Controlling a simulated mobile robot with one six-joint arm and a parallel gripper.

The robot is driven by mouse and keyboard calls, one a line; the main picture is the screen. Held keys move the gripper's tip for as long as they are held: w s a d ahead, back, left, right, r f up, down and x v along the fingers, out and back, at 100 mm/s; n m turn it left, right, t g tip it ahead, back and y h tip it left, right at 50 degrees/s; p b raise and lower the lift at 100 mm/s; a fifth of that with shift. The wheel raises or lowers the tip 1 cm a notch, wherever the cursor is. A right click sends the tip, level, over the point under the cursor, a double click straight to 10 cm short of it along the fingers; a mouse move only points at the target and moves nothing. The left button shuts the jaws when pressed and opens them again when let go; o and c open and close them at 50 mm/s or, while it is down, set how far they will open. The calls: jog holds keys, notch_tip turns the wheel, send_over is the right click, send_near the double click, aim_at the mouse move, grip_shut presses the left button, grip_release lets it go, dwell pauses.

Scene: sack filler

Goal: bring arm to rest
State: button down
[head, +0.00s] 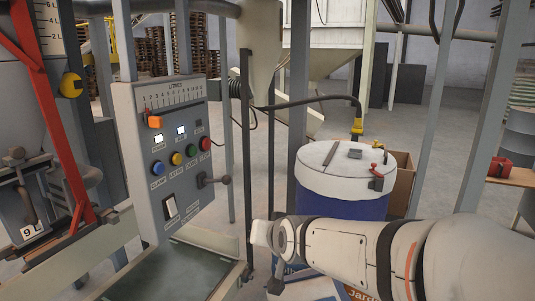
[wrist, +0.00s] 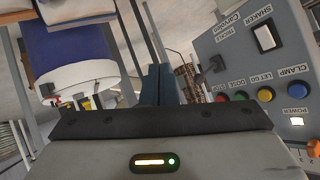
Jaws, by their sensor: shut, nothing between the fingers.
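My arm (head: 350,250) reaches in from the right in the head view, with its wrist in front of the blue drum and right of the control panel (head: 185,150). My gripper (wrist: 160,82) shows in the wrist view as two dark blue-grey fingers close together, with nothing between them. In the head view the fingers cannot be made out clearly. The panel also shows upside down at the right of the wrist view (wrist: 235,60), apart from the fingers.
The panel carries coloured buttons, a white rocker switch (head: 170,207) and a lever (head: 215,180). A white-lidded blue drum (head: 345,207) stands behind my arm. Metal posts (head: 299,90) rise nearby. A red bar (head: 50,120) stands at left. Open floor (head: 430,190) shows behind.

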jog(key=s+d+f+g+h, duration=0.2)
jog(key=s+d+f+g, duration=0.2)
jog(key=s+d, duration=0.3)
jog(key=s+d+f+g+h, duration=0.1)
jog(key=s+d+f+g, duration=0.3)
jog(key=s+d, duration=0.4)
jog(key=s, duration=0.5)
jog(key=shift+d+h, duration=0.2)
jog(key=shift+h, duration=0.2)
jog(key=shift+w+a, duration=0.1)
